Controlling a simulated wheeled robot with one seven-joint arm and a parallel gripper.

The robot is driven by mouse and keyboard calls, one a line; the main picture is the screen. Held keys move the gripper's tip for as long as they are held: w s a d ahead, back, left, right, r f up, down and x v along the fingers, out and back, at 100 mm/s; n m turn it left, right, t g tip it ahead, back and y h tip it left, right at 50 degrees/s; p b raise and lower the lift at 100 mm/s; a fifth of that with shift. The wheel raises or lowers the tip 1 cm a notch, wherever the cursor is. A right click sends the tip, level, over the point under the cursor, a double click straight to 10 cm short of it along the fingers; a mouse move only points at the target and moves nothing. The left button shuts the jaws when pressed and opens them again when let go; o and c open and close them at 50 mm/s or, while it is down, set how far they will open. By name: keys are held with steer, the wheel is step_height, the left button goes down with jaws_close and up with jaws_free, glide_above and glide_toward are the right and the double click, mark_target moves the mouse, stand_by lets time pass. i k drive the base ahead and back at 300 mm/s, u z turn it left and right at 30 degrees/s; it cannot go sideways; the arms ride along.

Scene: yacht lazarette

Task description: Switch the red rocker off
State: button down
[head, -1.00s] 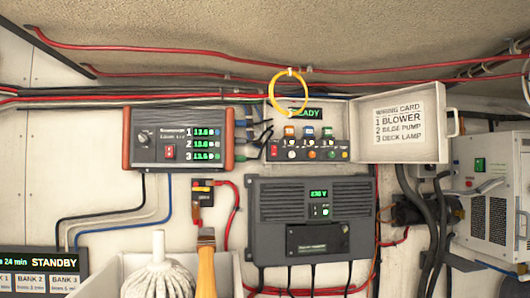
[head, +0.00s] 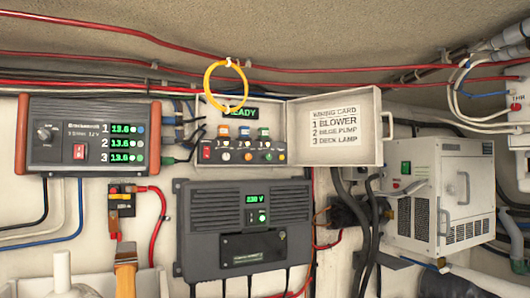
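Two small red rockers show in the head view. One red rocker (head: 80,152) is on the face of the dark charger unit (head: 60,136) with reddish-brown end cheeks, at the left, between a knob and three green readouts. The other red rocker (head: 206,153) is at the left end of a row of controls in the open switch box (head: 240,181), beneath a green display (head: 241,112) partly covered by a yellow ring. The on or off position of either rocker is too small to tell. My gripper is not in view.
The box's lid (head: 335,124) stands open to the right and carries a wiring card. A grey inverter (head: 232,235) is below the box. A white cabinet (head: 439,195) projects at the right. Cables run along the wall. A wooden-handled brush (head: 125,270) stands at lower left.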

mark_target(206, 149)
steer(key=z, duration=0.15)
steer(key=k, duration=0.9)
steer(key=u, duration=1)
steer(key=i, duration=0.5)
